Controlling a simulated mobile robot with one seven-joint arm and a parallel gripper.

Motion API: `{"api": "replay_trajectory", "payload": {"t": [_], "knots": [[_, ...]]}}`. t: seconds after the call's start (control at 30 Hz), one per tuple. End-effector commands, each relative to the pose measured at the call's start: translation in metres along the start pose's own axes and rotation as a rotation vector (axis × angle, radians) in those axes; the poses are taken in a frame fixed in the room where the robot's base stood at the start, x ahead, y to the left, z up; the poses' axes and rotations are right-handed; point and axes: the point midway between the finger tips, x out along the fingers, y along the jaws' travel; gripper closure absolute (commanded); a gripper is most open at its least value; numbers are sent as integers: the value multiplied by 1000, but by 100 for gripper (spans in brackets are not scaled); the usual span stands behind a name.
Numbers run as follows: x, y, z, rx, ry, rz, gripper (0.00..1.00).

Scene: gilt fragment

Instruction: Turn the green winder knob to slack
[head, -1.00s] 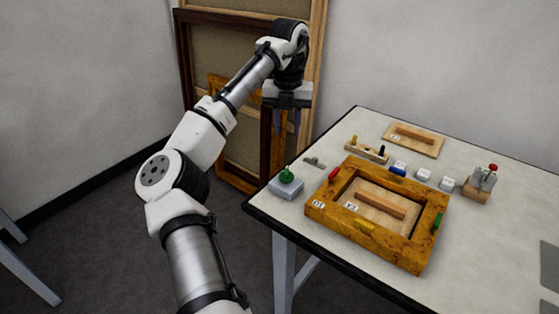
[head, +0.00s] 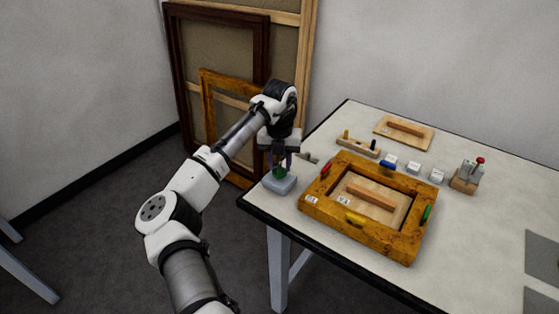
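The green winder knob (head: 280,172) sits on a grey block (head: 279,185) at the table's left edge. My gripper (head: 281,161) points down at the knob from above. Its two dark fingers are apart and reach down to about the top of the knob, one on each side as seen in the head view. The fingers partly cover the knob. I cannot tell whether they touch it.
A yellow wooden frame (head: 391,239) with coloured tabs and a panel inside lies to the right. Behind it are a peg rack (head: 357,148), white blocks (head: 413,168), a small panel (head: 404,134) and a holder with a red knob (head: 464,183). Large frames lean behind.

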Motion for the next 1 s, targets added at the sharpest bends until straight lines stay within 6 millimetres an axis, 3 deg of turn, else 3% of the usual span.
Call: {"api": "replay_trajectory", "payload": {"t": [0.17, 0.43, 0.77, 1.0], "knots": [[0, 0, 0, 0, 0, 0, 67], [0, 0, 0, 0, 0, 0, 100], [0, 0, 0, -18, 1, -1, 100], [-1, 0, 0, -126, 1, -3, 100]]}}
